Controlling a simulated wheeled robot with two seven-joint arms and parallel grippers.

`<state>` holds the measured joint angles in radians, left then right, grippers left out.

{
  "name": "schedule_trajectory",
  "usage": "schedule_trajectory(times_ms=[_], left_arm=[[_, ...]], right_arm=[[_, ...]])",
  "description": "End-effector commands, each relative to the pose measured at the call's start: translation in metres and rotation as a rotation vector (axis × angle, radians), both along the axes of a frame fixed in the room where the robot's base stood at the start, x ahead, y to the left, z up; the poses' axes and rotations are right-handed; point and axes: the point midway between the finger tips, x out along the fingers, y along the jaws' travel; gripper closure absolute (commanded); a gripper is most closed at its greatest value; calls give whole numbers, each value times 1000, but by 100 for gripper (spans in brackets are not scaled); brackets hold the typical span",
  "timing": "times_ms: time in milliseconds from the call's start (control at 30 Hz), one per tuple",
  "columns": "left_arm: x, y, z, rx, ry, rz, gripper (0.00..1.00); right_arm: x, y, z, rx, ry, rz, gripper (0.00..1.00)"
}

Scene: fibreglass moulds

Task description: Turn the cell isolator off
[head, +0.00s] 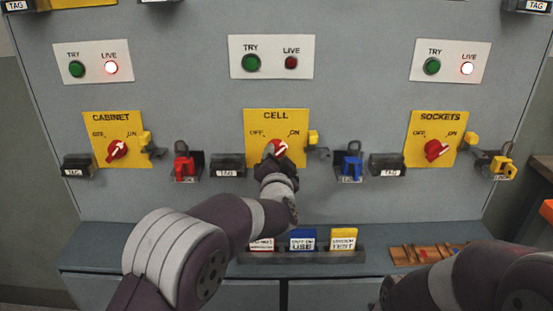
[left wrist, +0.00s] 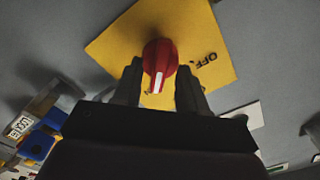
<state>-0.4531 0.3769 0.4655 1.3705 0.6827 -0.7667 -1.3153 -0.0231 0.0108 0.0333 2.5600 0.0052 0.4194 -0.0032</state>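The cell isolator is a red knob (head: 280,147) on a yellow plate (head: 262,121) marked CELL, OFF at upper left and ON at upper right. Its white mark appears to point towards ON. My left gripper (head: 273,152) is at the knob and partly covers it. In the left wrist view the knob (left wrist: 160,58) sits between the tips of my left gripper (left wrist: 159,72), with small gaps on both sides, so the fingers look open around it. Above, the cell's LIVE lamp (head: 291,62) is dark red and its TRY button (head: 251,63) is green. My right gripper is out of view.
The cabinet isolator (head: 118,150) and sockets isolator (head: 436,150) flank it; their LIVE lamps (head: 111,67) (head: 467,68) are lit. A red padlock (head: 184,168), blue padlock (head: 351,167) and yellow padlock (head: 501,165) hang nearby. Coloured cards (head: 303,240) stand on the ledge below.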

Motion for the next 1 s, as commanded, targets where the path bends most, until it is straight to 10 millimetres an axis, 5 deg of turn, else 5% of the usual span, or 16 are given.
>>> schedule_trajectory(times_ms=[33, 100, 133, 567, 1000], left_arm=[[0, 0, 0, 0, 0, 0, 74], [0, 0, 0, 0, 0, 0, 96], [0, 0, 0, 0, 0, 0, 100], [0, 0, 0, -64, 1, -1, 100], [0, 0, 0, -423, -1, -1, 100]], right_arm=[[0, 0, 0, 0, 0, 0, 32], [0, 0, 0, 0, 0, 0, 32], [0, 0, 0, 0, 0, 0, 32], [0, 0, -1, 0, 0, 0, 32], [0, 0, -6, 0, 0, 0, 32]])
